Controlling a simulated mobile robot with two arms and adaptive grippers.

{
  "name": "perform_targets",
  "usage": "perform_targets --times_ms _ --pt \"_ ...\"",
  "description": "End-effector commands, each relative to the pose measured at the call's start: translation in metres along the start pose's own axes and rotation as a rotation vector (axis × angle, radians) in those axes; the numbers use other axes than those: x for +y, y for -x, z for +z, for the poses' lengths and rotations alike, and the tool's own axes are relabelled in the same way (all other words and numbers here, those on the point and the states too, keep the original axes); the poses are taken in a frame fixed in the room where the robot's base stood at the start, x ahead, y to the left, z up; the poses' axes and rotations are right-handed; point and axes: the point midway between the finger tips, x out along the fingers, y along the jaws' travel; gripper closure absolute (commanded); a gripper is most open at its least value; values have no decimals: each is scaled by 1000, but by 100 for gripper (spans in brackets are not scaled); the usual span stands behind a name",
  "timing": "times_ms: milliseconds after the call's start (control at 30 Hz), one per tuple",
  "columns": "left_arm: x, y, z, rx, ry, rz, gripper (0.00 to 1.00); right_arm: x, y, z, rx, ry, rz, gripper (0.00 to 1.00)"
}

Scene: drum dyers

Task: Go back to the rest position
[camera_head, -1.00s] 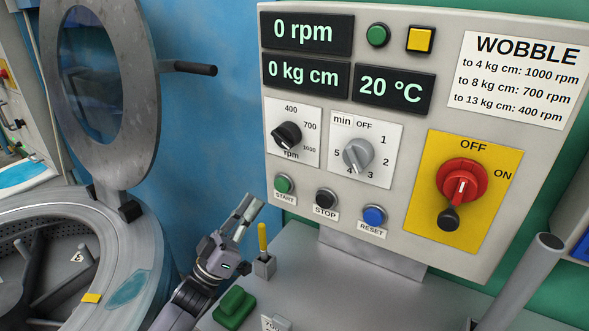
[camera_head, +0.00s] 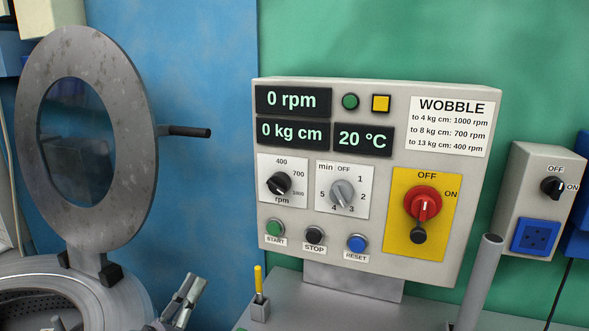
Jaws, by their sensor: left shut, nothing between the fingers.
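My left gripper (camera_head: 182,299) is low in the head view, between the drum and the control panel, shut and empty. It touches nothing that I can see. Most of its arm is below the picture edge. The control panel (camera_head: 388,272) stands right of it, its displays reading 0 rpm, 0 kg cm and 20 °C. The red main switch (camera_head: 422,203) sits on a yellow plate with its black handle pointing down. My right gripper is not in view.
The drum (camera_head: 125,295) is at lower left with its round glass lid (camera_head: 135,110) raised and a dark handle (camera_head: 185,132) sticking out right. A yellow stick stands in a small holder (camera_head: 260,311). A grey post (camera_head: 479,280) rises at right. A socket box (camera_head: 515,200) hangs on the green wall.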

Motion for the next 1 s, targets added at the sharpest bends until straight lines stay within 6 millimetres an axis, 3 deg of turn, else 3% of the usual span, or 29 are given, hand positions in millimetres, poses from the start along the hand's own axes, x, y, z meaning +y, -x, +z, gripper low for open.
perform_targets --times_ms 367,567,767,1000 --pt "-16 17 28 -126 -69 -220 100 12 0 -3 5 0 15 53" --pt "-27 44 53 -278 -123 -406 100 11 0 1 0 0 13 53" --pt "-28 108 89 -578 -193 -646 100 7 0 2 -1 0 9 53" --pt "6 210 115 -1044 -229 -837 100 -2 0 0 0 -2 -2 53"
